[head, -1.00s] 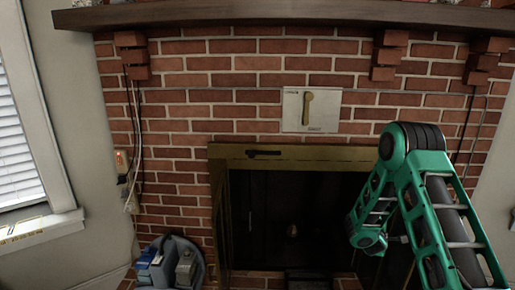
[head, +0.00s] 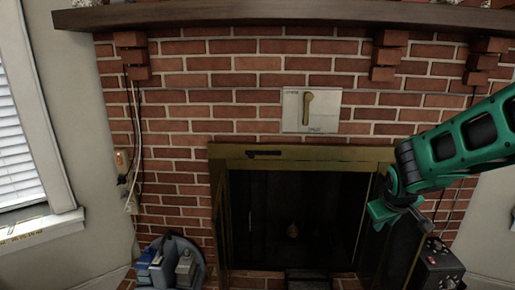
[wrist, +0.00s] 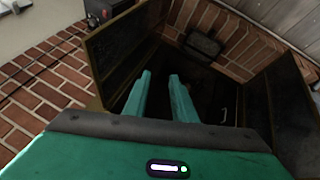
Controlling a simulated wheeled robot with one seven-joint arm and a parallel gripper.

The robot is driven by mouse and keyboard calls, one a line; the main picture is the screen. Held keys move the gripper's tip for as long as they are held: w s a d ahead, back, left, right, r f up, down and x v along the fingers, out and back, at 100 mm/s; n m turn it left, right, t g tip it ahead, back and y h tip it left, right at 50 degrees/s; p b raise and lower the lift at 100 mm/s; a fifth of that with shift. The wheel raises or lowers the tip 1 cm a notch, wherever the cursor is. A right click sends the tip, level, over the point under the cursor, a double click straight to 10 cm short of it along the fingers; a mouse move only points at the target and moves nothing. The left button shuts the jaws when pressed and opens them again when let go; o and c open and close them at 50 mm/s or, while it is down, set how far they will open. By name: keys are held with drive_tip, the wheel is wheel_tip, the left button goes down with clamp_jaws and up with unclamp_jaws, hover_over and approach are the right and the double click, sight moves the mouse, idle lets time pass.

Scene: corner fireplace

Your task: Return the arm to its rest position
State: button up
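My arm (head: 462,145) reaches in from the right edge in the head view, bent in front of the fireplace's right side. My gripper (head: 378,213) hangs at its end, near the right edge of the firebox opening, small and partly turned away. In the wrist view, my gripper (wrist: 160,75) shows two green fingers standing apart with a gap and nothing between them. The fingers point toward the dark fireplace opening (wrist: 195,75).
The fireplace has a brass frame (head: 300,154) and an open door (head: 222,220). A wooden mantel (head: 250,14) runs above the brick wall. A blue-grey bucket (head: 168,262) stands lower left and a dark box (head: 440,266) lower right. Open air lies before the firebox.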

drive_tip(key=s+a+r+m+y, duration=0.1)
drive_tip(key=s+a+r, duration=0.15)
drive_tip(key=s, duration=0.25)
drive_tip(key=s+a+r+m+g+y, duration=0.1)
drive_tip(key=s+a, duration=0.2)
drive_tip(key=s, duration=0.2)
drive_tip(key=s+a+r+y, duration=0.1)
drive_tip(key=s+a, duration=0.1)
drive_tip(key=s, duration=0.3)
drive_tip(key=s+d+m+g, duration=0.2)
drive_tip(key=s+d, duration=0.3)
drive_tip(key=s, duration=0.3)
drive_tip(key=s+d+f+m+g, duration=0.1)
drive_tip(key=s+d+m+g, duration=0.2)
drive_tip(key=s+d, duration=0.3)
drive_tip(key=s+m, duration=0.1)
drive_tip(key=s, duration=0.2)
drive_tip(key=shift+f+m, duration=0.3)
drive_tip(key=shift+m, duration=0.1)
